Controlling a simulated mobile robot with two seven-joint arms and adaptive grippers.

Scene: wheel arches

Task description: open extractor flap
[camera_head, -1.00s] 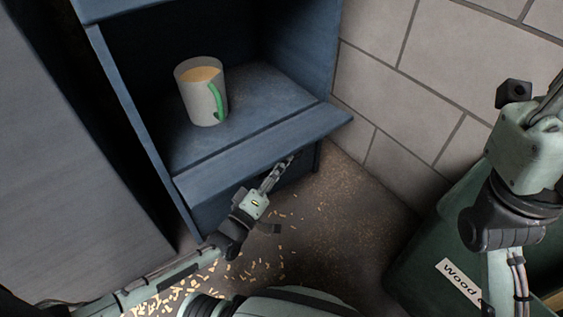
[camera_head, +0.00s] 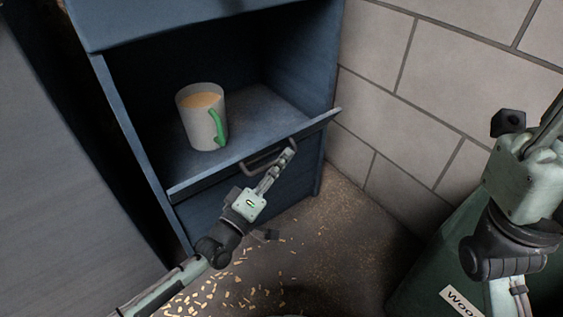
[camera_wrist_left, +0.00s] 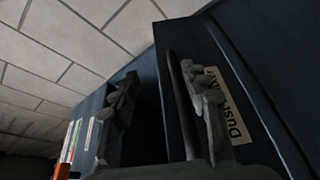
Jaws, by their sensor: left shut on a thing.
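The extractor flap (camera_head: 190,186) is a blue panel on the front of a blue cabinet, seen almost edge-on in the head view, with a dark handle (camera_head: 262,161) on its outer side. My left gripper (camera_head: 284,160) is shut on the handle, near its right part. In the left wrist view the dark handle bar (camera_wrist_left: 181,100) runs between my left gripper's fingers (camera_wrist_left: 163,112), beside the flap's face with its label "Dust..." (camera_wrist_left: 236,118). The label is partly hidden by a finger. My right arm's end is at the right edge, its fingertips out of frame.
A green bin (camera_head: 425,270) labelled "Woo..." is at lower right, beside a block wall (camera_head: 430,90). Wood chips (camera_head: 235,285) litter the floor.

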